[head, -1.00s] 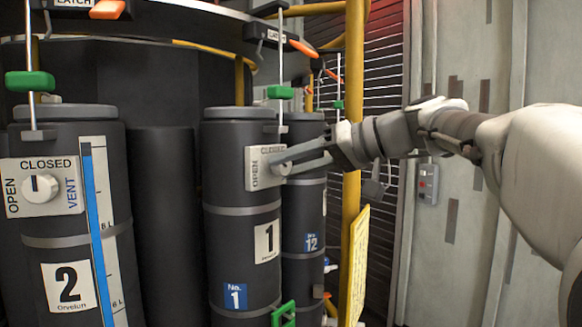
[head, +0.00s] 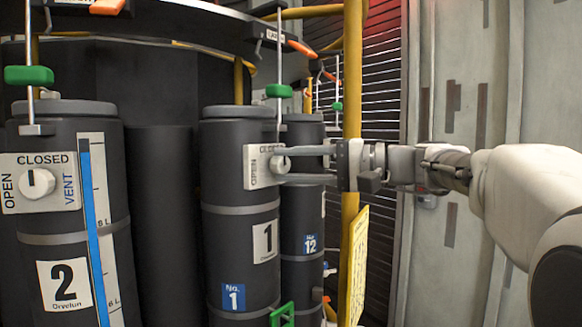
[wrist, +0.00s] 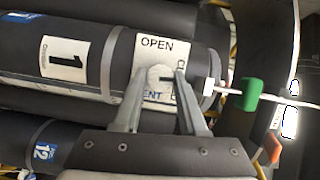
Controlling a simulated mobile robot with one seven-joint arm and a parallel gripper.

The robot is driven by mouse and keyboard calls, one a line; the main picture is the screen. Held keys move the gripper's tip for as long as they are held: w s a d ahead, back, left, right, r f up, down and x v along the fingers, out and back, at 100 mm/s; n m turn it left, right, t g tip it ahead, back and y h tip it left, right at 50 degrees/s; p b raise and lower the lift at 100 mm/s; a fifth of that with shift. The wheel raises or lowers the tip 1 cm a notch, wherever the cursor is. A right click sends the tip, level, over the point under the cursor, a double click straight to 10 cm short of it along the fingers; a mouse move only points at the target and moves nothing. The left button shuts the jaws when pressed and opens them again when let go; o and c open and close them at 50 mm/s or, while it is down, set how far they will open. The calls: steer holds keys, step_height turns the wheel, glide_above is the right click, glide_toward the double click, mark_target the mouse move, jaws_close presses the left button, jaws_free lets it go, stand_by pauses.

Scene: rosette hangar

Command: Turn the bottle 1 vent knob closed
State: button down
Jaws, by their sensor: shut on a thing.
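Bottle 1 (head: 240,285) is the dark cylinder in the middle of the head view, with a white "1" label. Its white vent plate (head: 252,168) is near the top and reads OPEN; CLOSED is partly hidden by my fingers. The round white vent knob (head: 279,165) sits on this plate. My gripper (head: 283,165) reaches in from the right, its two fingers above and below the knob. In the wrist view the knob (wrist: 159,77) is between the fingertips of my gripper (wrist: 158,76), which are shut on it. The knob's pointer direction is hard to tell.
Bottle 2 (head: 70,240), with its own vent knob (head: 37,183), stands at the left. Bottle 12 (head: 303,225) stands behind bottle 1. A yellow pole (head: 352,100) and a yellow sheet (head: 354,265) are close to my gripper. A green tag (head: 279,91) hangs above bottle 1.

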steer(key=shift+m, duration=0.5)
steer(key=shift+c, duration=2.2)
jaws_free()
steer(key=b+v, duration=0.2)
steer(key=v, duration=1.5)
steer(key=shift+s+d+f, duration=0.15)
steer(key=shift+d+f, duration=0.05)
steer(key=shift+f, duration=0.15)
